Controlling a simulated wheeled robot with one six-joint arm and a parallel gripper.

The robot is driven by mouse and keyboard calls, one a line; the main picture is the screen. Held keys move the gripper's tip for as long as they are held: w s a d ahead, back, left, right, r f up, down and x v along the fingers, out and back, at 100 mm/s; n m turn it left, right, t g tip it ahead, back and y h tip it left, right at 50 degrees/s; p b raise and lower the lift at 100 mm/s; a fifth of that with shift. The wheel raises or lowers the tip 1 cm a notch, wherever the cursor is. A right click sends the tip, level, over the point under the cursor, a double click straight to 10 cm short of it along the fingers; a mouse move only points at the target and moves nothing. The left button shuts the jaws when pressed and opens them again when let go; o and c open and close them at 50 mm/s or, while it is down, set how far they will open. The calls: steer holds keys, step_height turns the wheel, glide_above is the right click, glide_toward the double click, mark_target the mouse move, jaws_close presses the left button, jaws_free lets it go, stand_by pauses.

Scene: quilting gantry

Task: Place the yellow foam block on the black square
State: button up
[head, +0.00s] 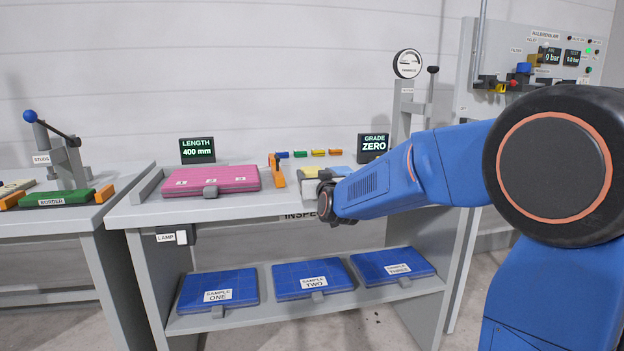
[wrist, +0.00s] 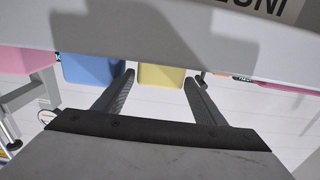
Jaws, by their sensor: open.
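A yellow block (head: 309,173) is on the grey inspection table, partly hidden in the head view by the end of my arm. In the wrist view, which shows the scene upside down, the yellow block (wrist: 161,77) lies between the tips of my gripper (wrist: 160,79). The gripper is open, with nothing held; how far the block is beyond the tips I cannot tell. A blue block (wrist: 92,69) is beside the yellow one, and a pink one (wrist: 24,60) is farther left. My gripper's fingers are hidden in the head view. I cannot make out a black square.
The pink panel (head: 210,180) lies on the table's left part, with an orange-handled device (head: 277,172) beside it. Small coloured pieces (head: 318,153) line the back between two display signs (head: 197,150). Blue sample panels (head: 307,277) are on the shelf below.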

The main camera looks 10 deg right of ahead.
mark_target(312, 168)
steer(key=shift+w, duration=2.05)
steer(key=c, duration=0.9)
